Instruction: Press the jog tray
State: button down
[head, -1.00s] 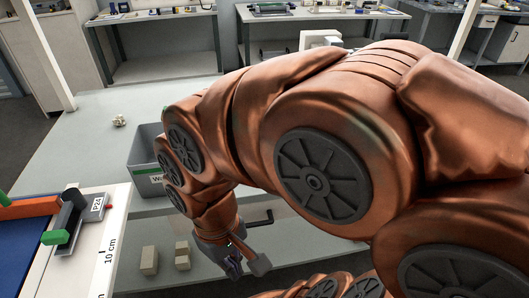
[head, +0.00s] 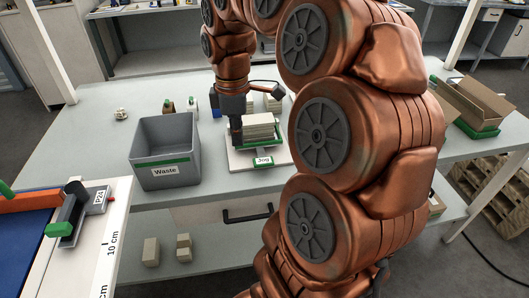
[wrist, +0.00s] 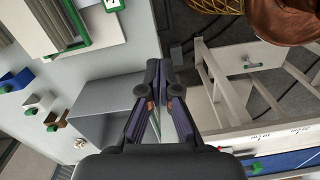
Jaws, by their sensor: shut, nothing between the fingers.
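The jog tray (head: 277,142) is a green-edged tray on a pale base plate (head: 240,160) with a "Jog" label (head: 263,161). A stack of pale sheets (head: 259,124) lies in it. In the wrist view the tray's green edge (wrist: 76,20) and the stack (wrist: 38,25) show at the top left. My gripper (head: 237,137) points down over the tray's left end in the head view, hiding part of it. In the wrist view my gripper (wrist: 159,72) is shut and empty, its tips right of the tray in the picture. Contact cannot be told.
A grey "Waste" bin (head: 165,152) stands left of the tray; it also shows in the wrist view (wrist: 105,108). A cardboard box (head: 478,98) is at the right. The bench front left of the bin is clear.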

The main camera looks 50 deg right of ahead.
jog(key=r+n, duration=0.1)
jog(key=n, duration=0.1)
send_over(265, 162)
jog(key=shift+w+d, duration=0.25)
jog(key=shift+d, duration=0.1)
jog(key=shift+f, duration=0.1)
notch_tip(265, 162, down, 14)
jog(key=p, duration=0.3)
jog(key=shift+a+p, duration=0.1)
jog(key=shift+p, duration=0.2)
notch_tip(265, 162, down, 2)
jog(key=b, duration=0.2)
jog(key=t+h+b, duration=0.1)
jog(key=b, duration=0.1)
jog(key=shift+s+f+t+b, duration=0.15)
jog(key=shift+f+t+b, duration=0.1)
jog(key=shift+t+b, duration=0.05)
jog(key=shift+s+a+f, duration=0.1)
jog(key=shift+a, duration=0.1)
